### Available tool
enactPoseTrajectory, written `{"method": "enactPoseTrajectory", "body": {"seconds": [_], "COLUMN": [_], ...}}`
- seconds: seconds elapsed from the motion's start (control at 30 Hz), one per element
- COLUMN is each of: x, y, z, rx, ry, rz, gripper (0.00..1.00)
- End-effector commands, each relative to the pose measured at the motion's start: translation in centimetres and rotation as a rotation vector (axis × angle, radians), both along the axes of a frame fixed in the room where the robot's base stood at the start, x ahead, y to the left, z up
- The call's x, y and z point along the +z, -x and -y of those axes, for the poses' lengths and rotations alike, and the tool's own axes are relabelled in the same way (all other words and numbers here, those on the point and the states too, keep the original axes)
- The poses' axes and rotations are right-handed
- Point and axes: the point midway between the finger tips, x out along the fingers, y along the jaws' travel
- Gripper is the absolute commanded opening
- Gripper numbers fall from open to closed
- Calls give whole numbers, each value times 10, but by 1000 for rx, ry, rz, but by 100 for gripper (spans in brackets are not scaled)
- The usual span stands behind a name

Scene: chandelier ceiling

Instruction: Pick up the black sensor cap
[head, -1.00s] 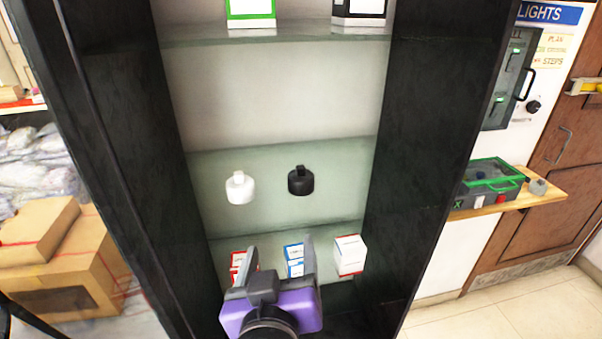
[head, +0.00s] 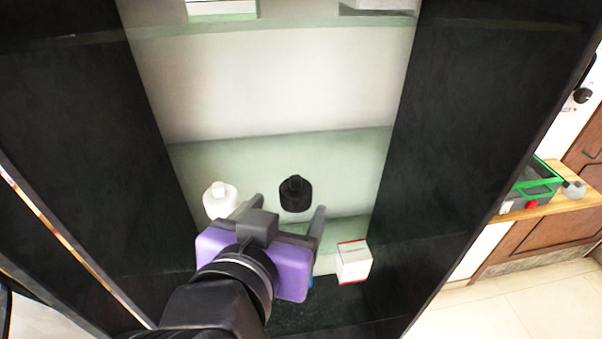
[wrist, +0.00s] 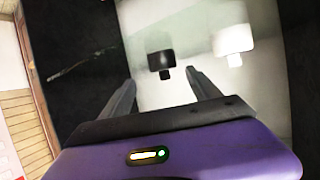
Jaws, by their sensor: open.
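The black sensor cap (head: 296,194) stands upright on a pale green glass shelf (head: 350,160) in the dark cabinet. In the wrist view the black cap (wrist: 161,63) appears upside down, ahead of and between the finger lines. My gripper (head: 285,204) is purple with grey fingers, open and empty, in front of the shelf and just short of the cap. Its fingers (wrist: 163,78) also show in the wrist view. No contact with the cap is visible.
A white cap (head: 219,199) stands left of the black one, close to my left finger. A white and red box (head: 354,262) sits on the shelf below. Dark cabinet walls (head: 470,110) close in both sides. Another shelf (head: 290,30) with boxes is above.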

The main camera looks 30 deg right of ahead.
Motion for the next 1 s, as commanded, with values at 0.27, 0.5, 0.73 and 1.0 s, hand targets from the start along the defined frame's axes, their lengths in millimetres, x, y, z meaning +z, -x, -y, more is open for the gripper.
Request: {"method": "enactPoseTrajectory", "body": {"seconds": [0.27, 0.5, 0.73, 1.0], "x": [-9, -19, -26, -26], "y": [-18, -44, -54, -54], "z": [17, 36, 46, 46], "rx": [-1, -4, 1, 0], "ry": [3, 3, 0, 0], "rz": [-3, -3, 0, 0], "gripper": [72, 72, 72, 54]}}
